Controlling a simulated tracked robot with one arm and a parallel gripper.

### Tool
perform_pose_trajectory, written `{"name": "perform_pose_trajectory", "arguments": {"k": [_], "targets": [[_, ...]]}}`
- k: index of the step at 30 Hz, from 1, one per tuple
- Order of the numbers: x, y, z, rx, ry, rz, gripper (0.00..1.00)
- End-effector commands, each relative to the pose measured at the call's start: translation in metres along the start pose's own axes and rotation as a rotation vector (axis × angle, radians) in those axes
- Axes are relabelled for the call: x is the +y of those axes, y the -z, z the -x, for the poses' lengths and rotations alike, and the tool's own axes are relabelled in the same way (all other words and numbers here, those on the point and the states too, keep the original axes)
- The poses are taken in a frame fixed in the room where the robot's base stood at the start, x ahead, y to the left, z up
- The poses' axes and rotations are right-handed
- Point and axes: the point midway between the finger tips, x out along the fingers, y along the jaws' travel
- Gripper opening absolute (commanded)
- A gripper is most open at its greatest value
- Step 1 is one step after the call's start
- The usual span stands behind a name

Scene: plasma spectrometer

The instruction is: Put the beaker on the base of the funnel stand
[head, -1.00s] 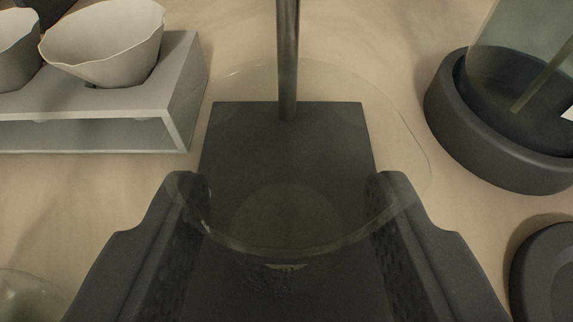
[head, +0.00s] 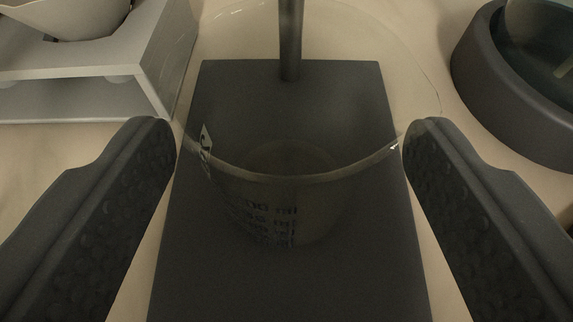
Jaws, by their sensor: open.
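The clear glass beaker (head: 300,205) with dark printed markings stands upright between my fingers in the head view. The dark flat base (head: 345,85) of the funnel stand is seen through and around it, and the beaker appears to stand on that base. The metal rod (head: 290,40) of the stand rises from the far end of the base, seen behind or through the beaker's glass. My gripper (head: 290,150) is open, one finger on each side of the beaker, with gaps between the fingers and the glass.
A grey rack (head: 90,75) with a pale bowl-shaped cup (head: 65,18) stands at the upper left. A round dark holder (head: 480,105) with a glass vessel in it stands at the upper right. Bare beige tabletop shows on both sides of the base.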

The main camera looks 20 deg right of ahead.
Motion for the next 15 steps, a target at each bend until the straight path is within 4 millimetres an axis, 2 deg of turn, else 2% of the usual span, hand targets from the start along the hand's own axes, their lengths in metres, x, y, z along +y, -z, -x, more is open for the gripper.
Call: {"name": "perform_pose_trajectory", "arguments": {"k": [5,15], "targets": [[0.000,0.001,0.013,0.000,-0.001,0.001,0.68],[-0.001,0.001,0.069,0.000,0.001,0.000,0.68]]}}
